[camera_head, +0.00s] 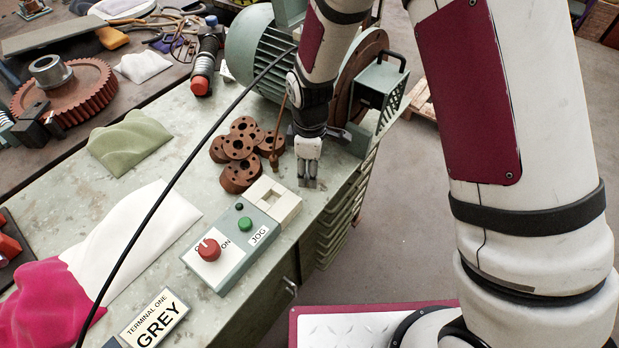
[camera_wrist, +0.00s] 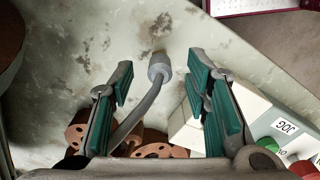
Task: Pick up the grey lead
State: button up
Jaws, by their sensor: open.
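The grey lead (camera_wrist: 148,101) shows in the wrist view as a curved grey cable ending in a thicker plug. It lies between the two green-padded fingers of my gripper (camera_wrist: 160,83), with a visible gap on each side. Its lower end passes out of sight behind the gripper's palm. My gripper is open and also shows in the head view (camera_head: 308,181), pointing down over the right side of the green bench. I cannot clearly make out the lead in the head view, around the arm.
Brown flanged discs (camera_head: 239,147) lie just left of my gripper. A control box (camera_head: 228,240) with red and green buttons is in front. A motor (camera_head: 262,52) stands behind. A black cable (camera_head: 165,188) crosses the head view. Cloths (camera_head: 130,142) lie to the left.

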jog(key=shift+f, duration=1)
grip_shut()
jog(key=shift+r, duration=0.15)
